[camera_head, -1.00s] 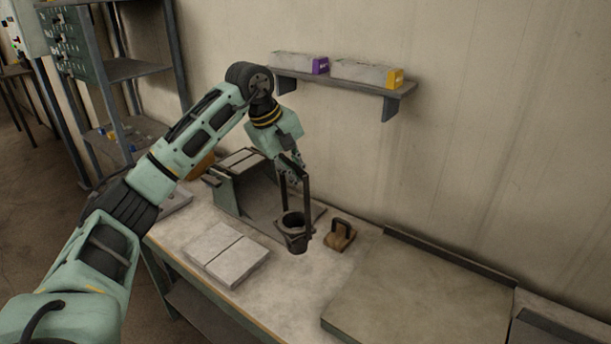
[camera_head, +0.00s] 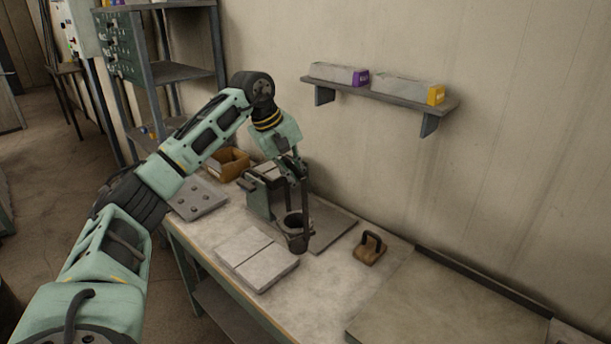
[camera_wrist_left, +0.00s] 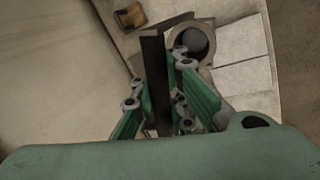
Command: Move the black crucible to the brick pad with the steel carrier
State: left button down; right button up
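My left gripper (camera_head: 292,168) is shut on the upright dark steel carrier (camera_head: 305,205). The black crucible (camera_head: 294,222) sits upright in the carrier's lower ring and looks held above the table. The pale brick pad (camera_head: 240,247), of two slabs side by side, lies on the bench just left of and nearer than the crucible. In the left wrist view the carrier's bar (camera_wrist_left: 155,75) stands between the fingers. The crucible's round mouth (camera_wrist_left: 197,42) shows beyond it, beside the pale slabs (camera_wrist_left: 243,78). The gap beneath the crucible is hard to judge. My right gripper is not in view.
A wooden block with a dark handle (camera_head: 369,248) stands to the right. An orange bin (camera_head: 230,163) and a studded plate (camera_head: 197,198) are at left. A large slab (camera_head: 430,305) fills the right.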

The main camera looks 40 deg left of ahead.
pick_arm(q)
jog(key=shift+s+a+p, duration=1.75)
jog(key=shift+a+p, duration=1.7)
jog(key=shift+a, duration=4.6)
jog(key=shift+f+b, duration=4.05)
jog(key=shift+f, duration=2.25)
jog(key=shift+s+a+b, duration=2.45)
jog(key=shift+s+b, duration=1.05)
jog(key=shift+s, duration=1.85)
jog(key=p+v, duration=0.2)
jog(key=v, duration=0.1)
jog(key=p+v, duration=0.1)
jog(key=p, duration=0.1)
jog(key=shift+w+d+r, duration=0.2)
jog(key=shift+w+r, duration=0.05)
jog(key=shift+r, duration=0.15)
